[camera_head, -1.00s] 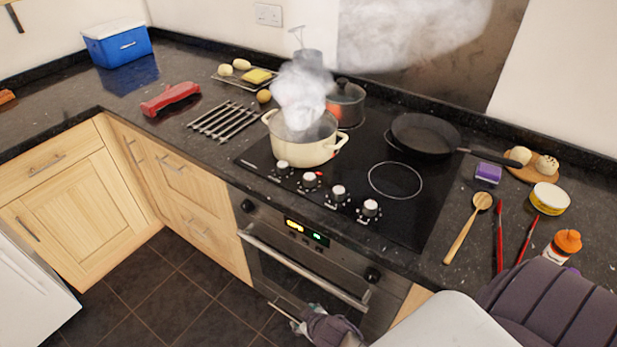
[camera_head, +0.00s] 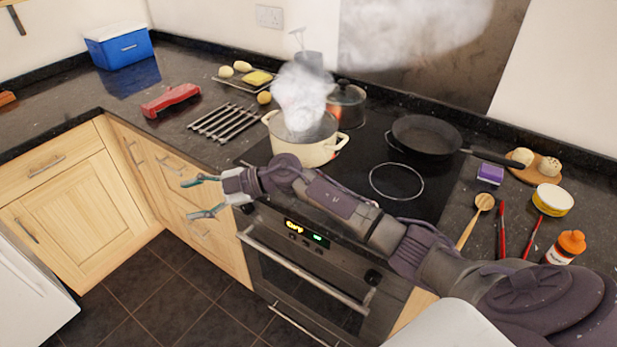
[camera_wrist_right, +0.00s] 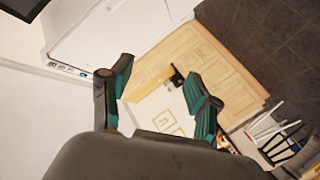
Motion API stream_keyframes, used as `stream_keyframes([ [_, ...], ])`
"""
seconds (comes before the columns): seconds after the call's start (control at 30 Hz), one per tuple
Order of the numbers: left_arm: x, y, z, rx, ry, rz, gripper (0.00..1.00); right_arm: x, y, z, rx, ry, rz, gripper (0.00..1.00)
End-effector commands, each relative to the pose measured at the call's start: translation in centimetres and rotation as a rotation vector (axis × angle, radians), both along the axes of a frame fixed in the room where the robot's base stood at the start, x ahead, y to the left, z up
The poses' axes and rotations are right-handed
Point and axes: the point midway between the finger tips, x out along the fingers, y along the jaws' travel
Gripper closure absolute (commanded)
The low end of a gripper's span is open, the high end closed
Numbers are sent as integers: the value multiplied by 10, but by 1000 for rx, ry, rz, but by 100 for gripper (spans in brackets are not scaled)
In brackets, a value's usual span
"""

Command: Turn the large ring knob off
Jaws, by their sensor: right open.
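The black hob (camera_head: 436,179) carries a steaming cream pot (camera_head: 318,152). An empty marked ring (camera_head: 397,181) lies at its front right. My right gripper (camera_head: 190,199) is open and empty, left of the oven and in front of the wooden drawers. In the right wrist view its teal-padded fingers (camera_wrist_right: 158,72) are spread with nothing between them. My left gripper is not in view.
A black frying pan (camera_head: 425,136) and a dark lidded pot (camera_head: 346,103) stand at the back of the hob. The oven handle (camera_head: 300,277) sticks out below. A wooden spoon (camera_head: 483,202) lies right of the hob. The floor (camera_head: 150,290) before the cabinets is clear.

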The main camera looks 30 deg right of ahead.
Motion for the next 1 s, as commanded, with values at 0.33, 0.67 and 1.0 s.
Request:
stream_keyframes([
  [0.33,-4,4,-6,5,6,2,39,0,-216,34,-918,600,-194,39],
  [0.67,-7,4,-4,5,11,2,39,-18,-285,60,-1075,807,-429,39],
  [1.0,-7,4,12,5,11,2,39,-16,-284,-7,-1073,806,-421,39],
])
